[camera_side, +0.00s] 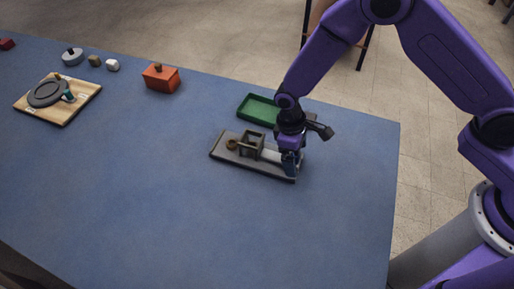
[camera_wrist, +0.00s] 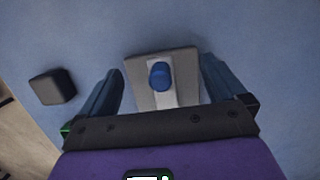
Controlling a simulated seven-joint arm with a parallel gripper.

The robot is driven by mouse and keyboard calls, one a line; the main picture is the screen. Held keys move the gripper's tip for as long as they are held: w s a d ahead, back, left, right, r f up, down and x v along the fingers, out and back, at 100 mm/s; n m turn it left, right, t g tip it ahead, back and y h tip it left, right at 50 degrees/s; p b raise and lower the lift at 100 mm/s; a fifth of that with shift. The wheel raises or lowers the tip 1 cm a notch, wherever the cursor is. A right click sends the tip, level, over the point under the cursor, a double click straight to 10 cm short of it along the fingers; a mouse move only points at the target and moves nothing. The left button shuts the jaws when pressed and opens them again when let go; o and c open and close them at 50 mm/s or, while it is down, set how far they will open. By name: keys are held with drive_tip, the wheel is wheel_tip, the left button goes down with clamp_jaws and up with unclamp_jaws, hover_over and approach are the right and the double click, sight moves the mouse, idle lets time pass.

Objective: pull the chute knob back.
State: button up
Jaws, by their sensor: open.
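The chute knob is a blue rounded peg (camera_wrist: 160,76) on a pale strip of the grey chute base in the wrist view. The chute base (camera_side: 228,157) lies on the blue table in the side view, with a small dark frame (camera_side: 251,144) and a brass-coloured round piece (camera_side: 232,144) on its left part. My gripper (camera_side: 291,163) is over the right end of the base. In the wrist view my gripper (camera_wrist: 160,90) is open, with one finger on each side of the knob and a gap to both. My gripper hides the knob in the side view.
A green tray (camera_side: 246,115) stands just behind the base. An orange box (camera_side: 161,86) with a dark knob is further left. A wooden board (camera_side: 62,119) with a grey disc lies at far left. A dark block (camera_wrist: 52,87) shows in the wrist view. The table front is clear.

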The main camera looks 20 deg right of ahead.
drive_tip(key=shift+r, duration=2.65)
drive_tip(key=shift+r, duration=0.2)
drive_tip(key=s+d+r+n+t+y, duration=0.1)
drive_tip(key=s+d+r, duration=0.3)
drive_tip(key=s+r, duration=0.15)
drive_tip(key=s+d+r+n, duration=0.1)
drive_tip(key=s+d+r, duration=0.3)
drive_tip(key=r, duration=0.3)
drive_tip(key=s+d+r+n+y, duration=0.1)
drive_tip(key=s+d+r, duration=0.5)
drive_tip(key=s+d, duration=0.5)
drive_tip(key=shift+s+n+t, duration=0.3)
drive_tip(key=shift+s+t, duration=0.1)
drive_tip(key=shift+s, duration=0.45)
